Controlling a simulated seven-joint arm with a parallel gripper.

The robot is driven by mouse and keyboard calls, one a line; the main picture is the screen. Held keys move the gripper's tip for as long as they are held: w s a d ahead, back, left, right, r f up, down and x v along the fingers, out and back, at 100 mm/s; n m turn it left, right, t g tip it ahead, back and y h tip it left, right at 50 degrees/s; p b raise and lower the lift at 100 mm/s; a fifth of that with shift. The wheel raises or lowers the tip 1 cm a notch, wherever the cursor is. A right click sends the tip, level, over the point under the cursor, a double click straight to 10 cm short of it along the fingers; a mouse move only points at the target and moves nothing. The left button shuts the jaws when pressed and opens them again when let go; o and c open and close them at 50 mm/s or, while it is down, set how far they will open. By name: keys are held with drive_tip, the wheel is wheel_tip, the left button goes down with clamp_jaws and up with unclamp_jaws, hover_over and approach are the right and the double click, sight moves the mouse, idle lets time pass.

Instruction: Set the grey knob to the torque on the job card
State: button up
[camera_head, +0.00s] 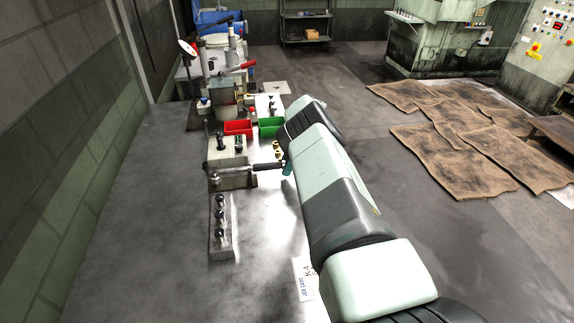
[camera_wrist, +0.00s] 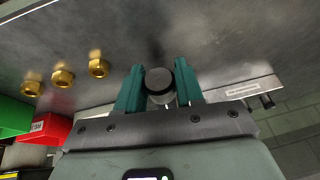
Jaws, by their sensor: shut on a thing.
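My gripper (camera_wrist: 160,92) is shut on the round grey knob (camera_wrist: 159,80), which sits between its two teal fingers in the wrist view. In the head view my gripper (camera_head: 287,167) is at the right end of a wrench-like tool (camera_head: 266,167) with a dark grip; the knob appears to be at that end, mostly hidden by the fingers. The tool lies across the front of a pale block (camera_head: 228,148). A white card (camera_head: 304,280) with print lies on the table beside my arm, partly covered by it; its text is too small to read surely.
Brass nuts (camera_wrist: 63,76) lie on the table near my gripper. A red bin (camera_head: 238,127) and a green bin (camera_head: 270,127) stand behind the block. A rack of dark sockets (camera_head: 221,238) is in front. The left table surface (camera_head: 140,230) is clear.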

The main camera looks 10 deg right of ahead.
idle(0.6)
drive_tip(key=o, duration=1)
drive_tip(key=shift+r, duration=0.1)
drive_tip(key=shift+v, duration=3.7)
